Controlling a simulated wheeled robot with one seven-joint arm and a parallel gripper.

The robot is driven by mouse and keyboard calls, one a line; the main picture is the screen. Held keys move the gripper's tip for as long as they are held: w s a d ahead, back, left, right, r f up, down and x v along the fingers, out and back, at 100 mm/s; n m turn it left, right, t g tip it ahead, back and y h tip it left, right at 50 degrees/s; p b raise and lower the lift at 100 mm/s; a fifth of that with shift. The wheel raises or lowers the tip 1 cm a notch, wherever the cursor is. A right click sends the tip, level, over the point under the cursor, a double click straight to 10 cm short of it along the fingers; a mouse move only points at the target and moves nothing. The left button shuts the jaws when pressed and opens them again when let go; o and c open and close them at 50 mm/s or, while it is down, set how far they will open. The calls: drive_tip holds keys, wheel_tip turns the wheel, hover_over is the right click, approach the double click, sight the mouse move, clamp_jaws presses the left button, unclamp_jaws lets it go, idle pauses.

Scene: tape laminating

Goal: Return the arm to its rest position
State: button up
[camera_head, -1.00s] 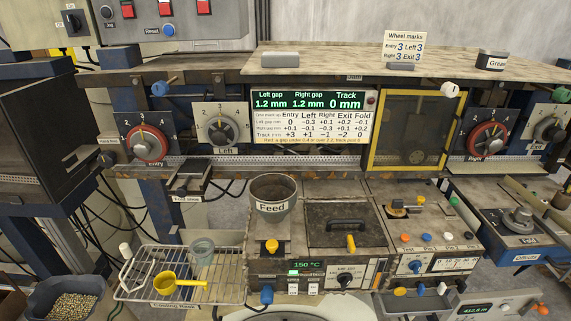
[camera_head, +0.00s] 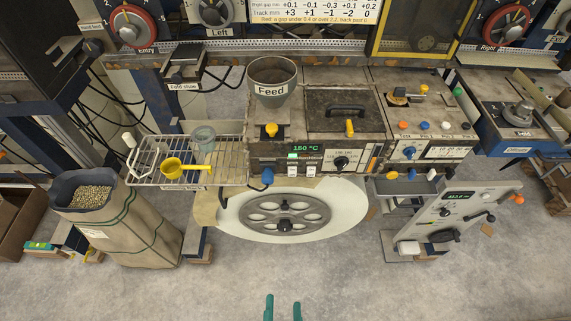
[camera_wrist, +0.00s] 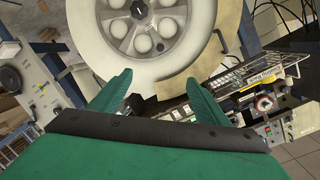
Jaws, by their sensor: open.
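My gripper (camera_head: 283,307) shows at the bottom edge of the head view as two green fingertips, spread apart with nothing between them. In the wrist view my gripper (camera_wrist: 158,90) has two green fingers, open and empty. Both fingers are in front of a large pale reel with a grey hub (camera_wrist: 145,22). In the head view the same reel (camera_head: 345,215) lies below the machine's front, and my fingertips are apart from it. The rest of my arm is out of the head view.
The feed hopper (camera_head: 272,80) and heater box (camera_head: 345,105) stand behind the reel. A wire rack (camera_head: 150,150) holds a yellow scoop (camera_head: 172,168) and a grey cup. A sack of pellets (camera_head: 140,225) stands at left, a grey stand (camera_head: 450,215) at right. The front floor is clear.

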drive_tip(key=s+r+n, duration=0.4)
drive_tip(key=r+n, duration=0.3)
drive_tip(key=r, duration=0.8)
drive_tip(key=shift+d+r+n+g, duration=0.2)
drive_tip(key=shift+r+n+g, duration=0.1)
drive_tip(key=shift+r+n, duration=0.1)
